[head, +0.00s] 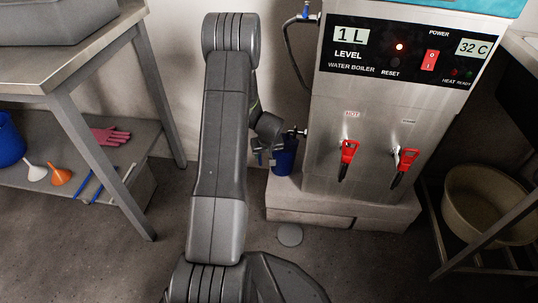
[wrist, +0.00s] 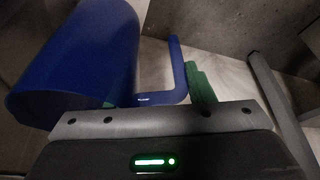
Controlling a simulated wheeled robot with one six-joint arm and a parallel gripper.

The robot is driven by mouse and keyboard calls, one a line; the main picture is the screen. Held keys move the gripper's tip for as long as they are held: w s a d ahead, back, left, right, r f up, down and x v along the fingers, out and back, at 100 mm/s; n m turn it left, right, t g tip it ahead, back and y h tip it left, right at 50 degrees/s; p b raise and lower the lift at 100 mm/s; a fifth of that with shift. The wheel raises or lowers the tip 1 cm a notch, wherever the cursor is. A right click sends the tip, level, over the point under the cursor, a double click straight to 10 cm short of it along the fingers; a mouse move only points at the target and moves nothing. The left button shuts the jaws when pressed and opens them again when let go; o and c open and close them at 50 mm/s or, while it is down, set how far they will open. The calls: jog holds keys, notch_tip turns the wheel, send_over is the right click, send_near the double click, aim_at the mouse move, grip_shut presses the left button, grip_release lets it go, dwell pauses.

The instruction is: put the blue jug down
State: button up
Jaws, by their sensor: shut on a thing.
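The blue jug (head: 286,158) is at the left side of the water boiler, over the left part of the concrete plinth. My gripper (head: 264,156) is at its left, partly in front of it. In the wrist view the jug (wrist: 78,62) fills the upper left, tilted in the picture, with its handle (wrist: 181,72) reaching right. My gripper (wrist: 160,97) is shut on the handle, with a green pad showing at the handle's right. I cannot tell whether the jug's base touches the plinth.
The water boiler (head: 392,120) with two red-handled taps stands on the concrete plinth (head: 345,207). A floor drain (head: 290,235) lies before it. A steel table (head: 62,62) with a lower shelf is at left. A beige tub (head: 485,203) is at right. The floor in front is clear.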

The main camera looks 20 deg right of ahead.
jog(key=shift+w+d+f, duration=0.1)
jog(key=shift+w+d, duration=0.05)
jog(key=shift+d, duration=0.4)
jog(key=shift+w+d, duration=0.1)
jog(key=shift+d, duration=0.45)
jog(key=shift+a+f+b, duration=0.15)
jog(key=shift+f+b, duration=0.5)
jog(key=shift+f, duration=0.1)
jog(key=shift+r, duration=0.1)
jog(key=o, duration=1.3)
jog(key=p+v, duration=0.4)
jog(key=v, duration=0.8)
